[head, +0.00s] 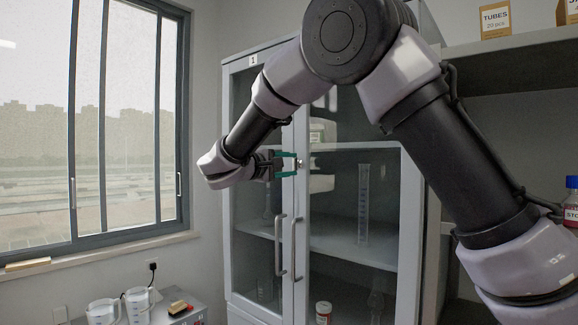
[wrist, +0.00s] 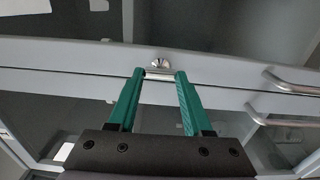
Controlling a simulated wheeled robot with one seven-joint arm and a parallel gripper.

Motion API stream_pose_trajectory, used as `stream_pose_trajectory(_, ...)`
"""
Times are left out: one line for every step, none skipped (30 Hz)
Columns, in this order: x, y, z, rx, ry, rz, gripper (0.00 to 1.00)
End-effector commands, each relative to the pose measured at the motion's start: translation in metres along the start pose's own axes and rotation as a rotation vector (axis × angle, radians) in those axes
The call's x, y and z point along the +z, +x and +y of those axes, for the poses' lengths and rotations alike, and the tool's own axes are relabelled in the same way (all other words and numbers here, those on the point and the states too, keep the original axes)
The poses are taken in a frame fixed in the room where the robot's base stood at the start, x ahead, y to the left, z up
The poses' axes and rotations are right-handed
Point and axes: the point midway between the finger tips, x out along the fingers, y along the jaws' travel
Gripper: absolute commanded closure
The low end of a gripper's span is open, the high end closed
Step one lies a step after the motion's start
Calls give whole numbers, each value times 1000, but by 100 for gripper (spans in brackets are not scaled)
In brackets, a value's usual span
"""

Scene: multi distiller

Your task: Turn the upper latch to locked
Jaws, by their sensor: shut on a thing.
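The upper latch (head: 299,163) is a small metal piece at the meeting edges of the glass cabinet's two doors, above the handles. In the wrist view the latch (wrist: 159,65) shows a round shiny knob with a flat metal plate below it, between my fingertips. My gripper (head: 294,165) has green fingers and reaches the latch from the left. In the wrist view my gripper (wrist: 160,75) is shut on the latch, one fingertip at each end of the plate. The plate lies along the door edge seam. A locked mark is not visible.
Two vertical door handles (head: 293,248) hang below the latch; they also show at the right of the wrist view (wrist: 290,84). A graduated cylinder (head: 363,205) stands inside the cabinet. A window is at left. Beakers (head: 138,305) stand on a low surface at lower left.

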Motion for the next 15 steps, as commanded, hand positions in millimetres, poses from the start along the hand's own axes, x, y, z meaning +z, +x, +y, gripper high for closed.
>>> stream_pose_trajectory(0, 0, -1, -1, -3, 1, 100)
stream_pose_trajectory(0, 0, -1, -1, -3, 1, 100)
stream_pose_trajectory(0, 0, -1, -1, -3, 1, 100)
stream_pose_trajectory(0, 0, -1, -1, -3, 1, 100)
stream_pose_trajectory(0, 0, -1, -1, -2, 1, 100)
stream_pose_trajectory(0, 0, -1, -1, -2, 1, 100)
stream_pose_trajectory(0, 0, -1, -1, -2, 1, 100)
stream_pose_trajectory(0, 0, -1, -1, -2, 1, 46)
stream_pose_trajectory(0, 0, -1, -1, -2, 1, 31)
stream_pose_trajectory(0, 0, -1, -1, -2, 1, 20)
stream_pose_trajectory(0, 0, -1, -1, -2, 1, 20)
stream_pose_trajectory(0, 0, -1, -1, -1, 1, 20)
stream_pose_trajectory(0, 0, -1, 0, -1, 1, 20)
stream_pose_trajectory(0, 0, 0, 0, -1, 1, 20)
stream_pose_trajectory(0, 0, 0, 0, -1, 1, 20)
